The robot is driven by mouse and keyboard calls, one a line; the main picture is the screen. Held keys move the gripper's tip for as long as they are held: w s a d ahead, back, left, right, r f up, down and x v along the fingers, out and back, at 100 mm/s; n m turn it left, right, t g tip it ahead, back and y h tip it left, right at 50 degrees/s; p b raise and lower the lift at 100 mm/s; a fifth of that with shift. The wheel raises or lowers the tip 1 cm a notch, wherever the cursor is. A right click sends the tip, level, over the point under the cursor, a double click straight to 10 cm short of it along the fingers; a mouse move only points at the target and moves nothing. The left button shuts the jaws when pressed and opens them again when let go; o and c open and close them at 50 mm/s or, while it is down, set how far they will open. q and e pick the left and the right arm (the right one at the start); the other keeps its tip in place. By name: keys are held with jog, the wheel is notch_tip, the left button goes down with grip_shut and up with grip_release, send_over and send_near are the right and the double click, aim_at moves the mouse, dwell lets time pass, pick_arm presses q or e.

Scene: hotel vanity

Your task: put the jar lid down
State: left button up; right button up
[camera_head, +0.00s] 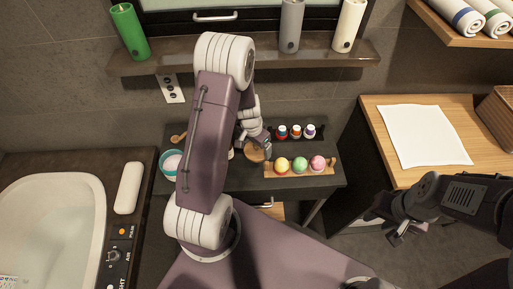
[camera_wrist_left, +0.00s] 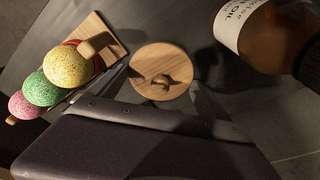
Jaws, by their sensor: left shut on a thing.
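The jar lid (camera_wrist_left: 160,70) is a round, light wooden disc with a small knob. In the left wrist view it sits between the fingers of my left gripper (camera_wrist_left: 165,92), which is shut on it. In the head view the lid (camera_head: 254,155) shows at the tip of my left gripper (camera_head: 256,146), over the dark vanity shelf (camera_head: 240,182). I cannot tell whether the lid touches the surface. No open jar is clearly visible; my left arm covers part of the shelf. My right gripper (camera_head: 390,228) hangs at the right, apart from the shelf, its fingers too small and dark to read.
A wooden tray (camera_head: 328,171) with yellow, green and pink balls stands just right of the lid. Several small bottles (camera_head: 296,131) are behind it. A teal bowl (camera_head: 171,164) stands at the left. A brown bottle (camera_wrist_left: 270,35) is close by in the wrist view.

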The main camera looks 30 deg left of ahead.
pick_arm(q)
notch_tip(320, 180, up, 5)
jog(key=shift+f+p, duration=0.15)
jog(key=shift+p, duration=0.55)
jog(key=w+d+r+p, duration=0.1)
jog(key=w+d+r, duration=0.15)
jog(key=d, duration=0.35)
jog(key=w+d+r, duration=0.1)
jog(key=d+r, duration=0.3)
jog(key=d, duration=0.1)
jog(key=s+a+n, duration=0.2)
jog(key=s+a, duration=0.2)
jog(key=s, duration=0.3)
jog(key=shift+s+a+r+n, duration=0.2)
jog(key=shift+s+n, duration=0.1)
jog(key=shift+n, duration=0.1)
